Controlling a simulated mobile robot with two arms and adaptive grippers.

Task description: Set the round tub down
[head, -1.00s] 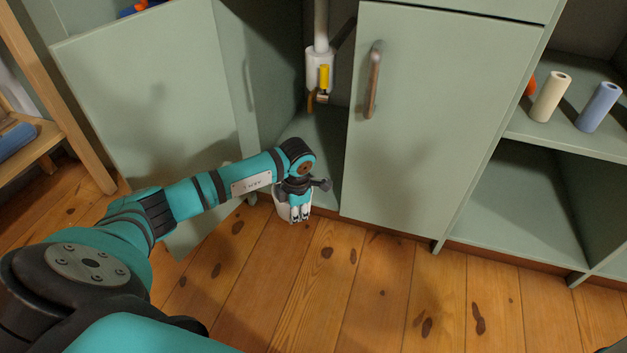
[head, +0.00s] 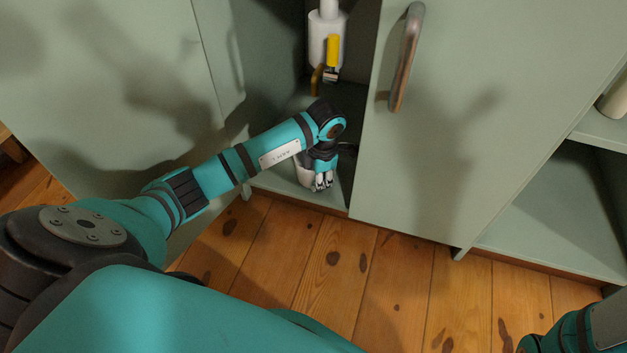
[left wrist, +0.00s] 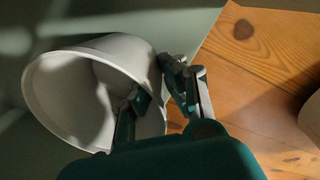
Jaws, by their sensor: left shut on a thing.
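The round tub is a white, open-mouthed tub; in the head view its pale side (head: 304,176) shows partly behind my left gripper (head: 322,182), at the front of the open cabinet. In the left wrist view the tub (left wrist: 62,110) is tilted in the picture, its mouth facing left and its inside empty where visible. My left gripper (left wrist: 157,88) is shut on its wall, one finger inside and one outside. Whether the tub's base touches the cabinet floor (head: 333,194) cannot be told. My right gripper is out of view; only part of my right arm shows.
A white pipe fitting (head: 325,40) with a yellow-handled valve (head: 332,50) hangs above in the cabinet. The closed door (head: 450,130) with a metal handle (head: 405,60) borders the opening on the right; an open door (head: 110,90) is at left. Wooden floor lies in front.

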